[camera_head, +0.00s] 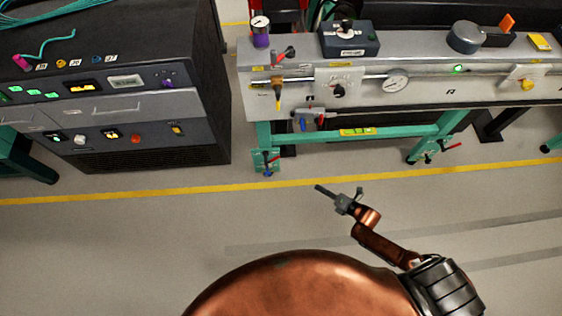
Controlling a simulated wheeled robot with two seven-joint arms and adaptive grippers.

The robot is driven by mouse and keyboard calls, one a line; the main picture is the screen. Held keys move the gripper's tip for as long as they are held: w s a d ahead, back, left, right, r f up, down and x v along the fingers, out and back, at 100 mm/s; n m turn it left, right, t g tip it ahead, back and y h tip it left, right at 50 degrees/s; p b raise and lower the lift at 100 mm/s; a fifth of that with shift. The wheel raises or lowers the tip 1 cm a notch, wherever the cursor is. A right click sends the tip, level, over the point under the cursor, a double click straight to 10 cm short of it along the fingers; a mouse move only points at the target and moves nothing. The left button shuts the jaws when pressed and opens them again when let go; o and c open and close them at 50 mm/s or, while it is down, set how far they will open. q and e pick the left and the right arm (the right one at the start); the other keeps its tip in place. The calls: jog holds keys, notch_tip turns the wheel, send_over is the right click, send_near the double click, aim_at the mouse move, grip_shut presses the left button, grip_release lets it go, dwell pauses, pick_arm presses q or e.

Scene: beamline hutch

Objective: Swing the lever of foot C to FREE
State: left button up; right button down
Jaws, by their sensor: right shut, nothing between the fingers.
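Two green feet of the bench frame show on the floor in the head view. The left foot (265,164) has a small red lever (274,158) and a blue part at its bottom. The right foot (422,152) has a red lever (452,147) sticking out to the right. Foot letters are too small to read, so I cannot tell which is foot C. My right gripper (319,188) is shut and empty, pointing left, over the floor in front of the bench and apart from both feet. My left gripper is out of view.
A yellow floor line (150,194) runs across in front of the bench. A black control cabinet (110,90) stands at left. The floor between my base and the line is clear.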

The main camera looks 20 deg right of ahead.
aim_at(275, 159)
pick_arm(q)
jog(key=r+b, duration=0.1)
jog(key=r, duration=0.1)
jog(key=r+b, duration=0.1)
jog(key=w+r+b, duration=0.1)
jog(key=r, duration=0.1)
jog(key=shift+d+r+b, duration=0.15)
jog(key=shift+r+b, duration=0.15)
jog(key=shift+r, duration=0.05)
pick_arm(e)
jog(key=w+a+r+n+y, duration=0.3)
jog(key=a+n, duration=0.3)
jog(key=n, duration=0.2)
jog(key=shift+w+r+t+y, duration=0.3)
jog(key=shift+w+r+y, duration=0.1)
jog(key=shift+w+r, duration=0.4)
jog(key=shift+w+f, duration=0.1)
jog(key=shift+f, duration=0.05)
